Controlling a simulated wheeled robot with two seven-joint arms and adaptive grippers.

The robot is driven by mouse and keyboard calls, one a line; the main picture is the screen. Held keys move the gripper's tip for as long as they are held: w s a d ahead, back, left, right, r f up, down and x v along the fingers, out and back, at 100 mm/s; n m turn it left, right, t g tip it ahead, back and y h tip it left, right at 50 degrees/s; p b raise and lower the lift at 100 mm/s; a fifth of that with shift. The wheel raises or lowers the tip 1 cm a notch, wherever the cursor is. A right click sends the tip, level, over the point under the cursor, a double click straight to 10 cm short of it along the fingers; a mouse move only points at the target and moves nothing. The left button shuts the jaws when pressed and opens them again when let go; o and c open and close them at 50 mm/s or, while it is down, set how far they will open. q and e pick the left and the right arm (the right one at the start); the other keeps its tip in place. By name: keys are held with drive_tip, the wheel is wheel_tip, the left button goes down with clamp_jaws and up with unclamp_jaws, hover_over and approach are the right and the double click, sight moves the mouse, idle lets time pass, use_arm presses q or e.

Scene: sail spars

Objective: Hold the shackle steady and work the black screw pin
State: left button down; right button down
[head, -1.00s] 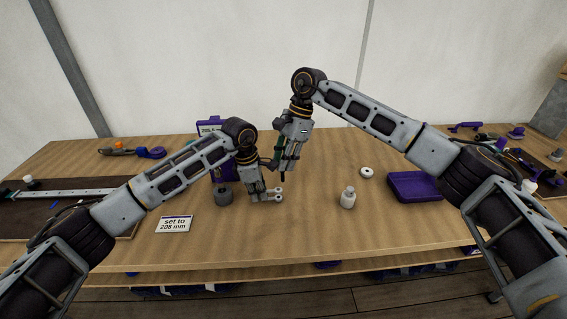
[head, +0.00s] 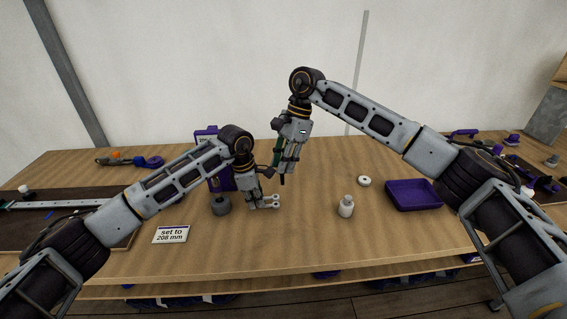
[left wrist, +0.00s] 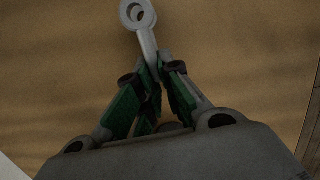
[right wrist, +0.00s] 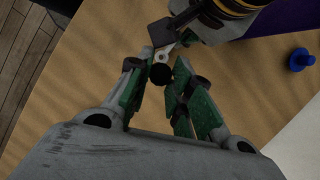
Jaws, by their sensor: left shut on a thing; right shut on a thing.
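The light grey shackle (head: 268,202) is held a little above or at the table top by my left gripper (head: 253,203), which is shut on it. In the left wrist view, one round eye of the shackle (left wrist: 138,14) sticks out beyond the fingertips. The black screw pin (head: 282,180) points down from my right gripper (head: 286,171), which is shut on it above and slightly right of the shackle. In the right wrist view, the pin's round black end (right wrist: 160,74) sits between the green-padded fingers, with part of the shackle beyond it. The pin looks apart from the shackle.
A card reading "set to 208 mm" (head: 171,235) lies in front. A white bottle (head: 346,208), a white ring (head: 364,181) and a purple tray (head: 413,209) are at right.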

use_arm(q)
drive_tip(key=shift+s+d+f, duration=0.15)
drive_tip(key=shift+s+f, duration=0.1)
drive_tip(key=shift+f, duration=0.2)
drive_tip(key=shift+s+d+f, duration=0.1)
drive_tip(key=shift+s+f, duration=0.1)
drive_tip(key=shift+f, duration=0.2)
drive_tip(key=c, duration=1.5)
unclamp_jaws()
wheel_tip(320, 180, up, 14)
drive_tip(key=a, duration=0.2)
drive_tip(key=shift+w+a+f, duration=0.2)
drive_tip(key=shift+w, duration=0.2)
